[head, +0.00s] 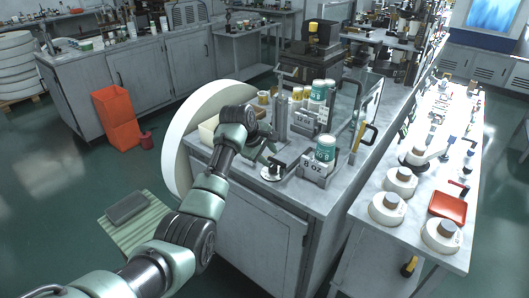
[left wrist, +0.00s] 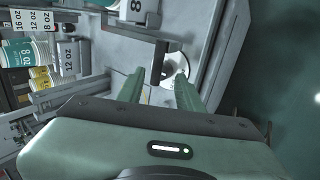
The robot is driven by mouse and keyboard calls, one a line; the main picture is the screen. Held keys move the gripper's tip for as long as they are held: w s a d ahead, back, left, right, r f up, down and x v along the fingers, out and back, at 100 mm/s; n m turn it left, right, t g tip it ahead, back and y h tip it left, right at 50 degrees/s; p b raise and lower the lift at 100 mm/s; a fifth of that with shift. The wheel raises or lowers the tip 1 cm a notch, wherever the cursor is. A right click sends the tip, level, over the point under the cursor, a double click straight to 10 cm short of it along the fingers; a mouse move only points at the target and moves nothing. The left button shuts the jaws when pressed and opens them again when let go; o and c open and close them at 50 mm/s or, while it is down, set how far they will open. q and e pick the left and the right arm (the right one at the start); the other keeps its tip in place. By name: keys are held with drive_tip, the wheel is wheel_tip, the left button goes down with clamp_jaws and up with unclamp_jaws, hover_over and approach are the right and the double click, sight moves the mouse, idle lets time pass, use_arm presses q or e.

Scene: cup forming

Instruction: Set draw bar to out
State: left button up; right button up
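A dark bar with a round white base, which looks like the draw bar, stands on the grey bench top. In the head view its white base (head: 271,174) is just below my left gripper (head: 267,156). In the left wrist view the dark bar (left wrist: 158,62) shows between and beyond the two green fingers of my left gripper (left wrist: 160,74). The fingers are apart and hold nothing that I can see. I cannot tell whether they touch the bar, or which setting it is at. My right gripper is not in view.
A rack marked 8 oz (head: 313,169) with a teal cup stack (head: 325,148) stands right of the bar. More labelled cup racks (head: 307,121) stand behind it. A large white disc (head: 181,148) is at the bench's left end. A side table (head: 410,232) holds white reels and a red tray (head: 447,204).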

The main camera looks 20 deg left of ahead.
use_arm(q)
drive_tip(key=shift+b+v, duration=0.45)
drive_tip(key=shift+v, duration=2.05)
drive_tip(key=shift+f, duration=0.1)
drive_tip(key=s+f+m+g+y+b, duration=0.1)
drive_tip(key=s+f+m, duration=0.15)
drive_tip(key=f, duration=0.95)
drive_tip(key=s+f+m+g+b, duration=0.1)
drive_tip(key=s+f, duration=0.2)
drive_tip(key=f, duration=0.8)
drive_tip(key=s+a+f+m+y, duration=0.1)
drive_tip(key=s+f+m, duration=0.1)
drive_tip(key=s+f, duration=0.7)
drive_tip(key=s+f+m, duration=0.2)
drive_tip(key=s+f, duration=0.3)
drive_tip(key=f, duration=0.8)
drive_tip(key=s+f+m+g+b, duration=0.1)
drive_tip(key=s+f+m, duration=0.2)
drive_tip(key=s+f, duration=0.4)
drive_tip(key=s+f+m+g+b, duration=0.1)
drive_tip(key=s+f+m, duration=0.2)
drive_tip(key=s, duration=2)
drive_tip(key=s+f+m+g+b, duration=0.1)
drive_tip(key=s+f+m, duration=0.2)
drive_tip(key=s+f, duration=0.9)
drive_tip(key=s, duration=0.3)
drive_tip(key=shift+s, duration=0.2)
